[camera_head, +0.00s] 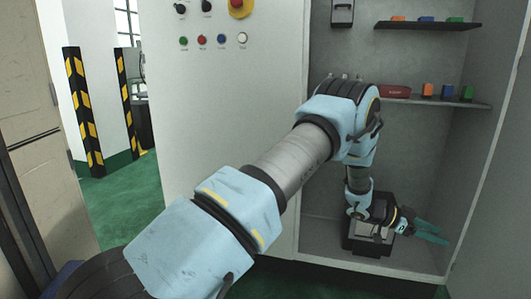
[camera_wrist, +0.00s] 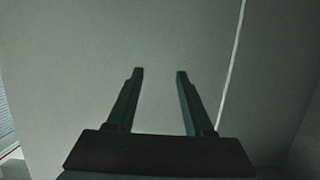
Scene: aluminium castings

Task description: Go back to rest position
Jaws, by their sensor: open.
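My gripper (camera_head: 432,232) is at the end of my outstretched arm, low inside the open grey cabinet, near its right wall (camera_head: 480,170). Its two teal fingers point to the right. In the wrist view my gripper (camera_wrist: 160,72) shows both fingers apart with nothing between them. Behind them is a plain grey surface with a pale vertical line. Whether the fingertips touch that surface cannot be told.
A black box (camera_head: 368,243) stands on the cabinet floor, partly hidden by my wrist. Shelves above hold coloured blocks (camera_head: 447,91) and a red case (camera_head: 395,92). The control panel (camera_head: 212,75) is left of the opening. Striped posts (camera_head: 85,110) stand farther left beside green floor (camera_head: 125,205).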

